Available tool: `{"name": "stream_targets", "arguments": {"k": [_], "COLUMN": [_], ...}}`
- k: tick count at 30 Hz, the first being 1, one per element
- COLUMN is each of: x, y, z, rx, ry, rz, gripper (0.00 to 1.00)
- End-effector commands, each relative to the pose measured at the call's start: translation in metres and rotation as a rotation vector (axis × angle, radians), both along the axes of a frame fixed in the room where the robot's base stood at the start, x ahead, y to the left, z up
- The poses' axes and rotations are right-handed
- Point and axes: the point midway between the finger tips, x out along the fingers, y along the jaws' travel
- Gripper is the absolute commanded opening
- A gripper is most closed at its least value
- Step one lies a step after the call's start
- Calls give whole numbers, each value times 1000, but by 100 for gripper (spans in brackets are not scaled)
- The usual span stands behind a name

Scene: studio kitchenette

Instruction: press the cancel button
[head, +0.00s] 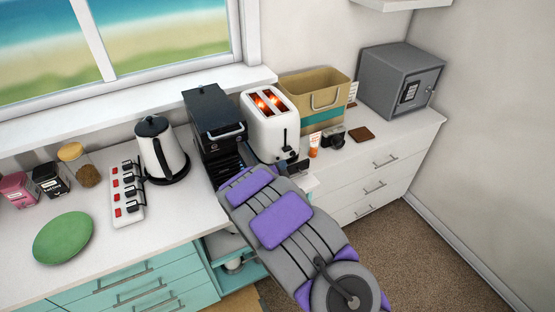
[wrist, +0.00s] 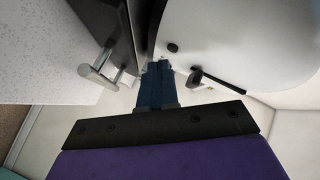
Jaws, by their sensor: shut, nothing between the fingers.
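The white toaster (head: 268,133) stands on the counter with its two slots glowing orange. In the wrist view its white body (wrist: 245,35) fills the upper right. A small dark round button (wrist: 173,47) shows on it, with a black lever (wrist: 195,77) beside it. No label on the button can be read. My gripper (wrist: 159,65) is shut and empty, its blue fingertips close to the button, just below it and to its left in the picture. I cannot tell whether they touch. In the head view my arm hides the toaster's lower front.
The black coffee machine (head: 213,120) stands close left of the toaster; its chrome handle (wrist: 97,68) shows in the wrist view. A kettle (head: 161,150) and a power strip (head: 127,193) are further left. A tan bin (head: 312,88), a camera (head: 333,137) and a grey safe (head: 398,80) are right.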

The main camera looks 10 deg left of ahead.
Motion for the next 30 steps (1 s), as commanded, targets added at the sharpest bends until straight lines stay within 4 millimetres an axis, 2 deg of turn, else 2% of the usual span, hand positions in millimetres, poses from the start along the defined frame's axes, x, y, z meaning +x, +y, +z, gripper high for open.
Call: {"name": "stream_targets", "arguments": {"k": [30], "x": [9], "y": [6], "z": [1], "rx": [1], "ry": [1], "rz": [-1], "gripper": [0]}}
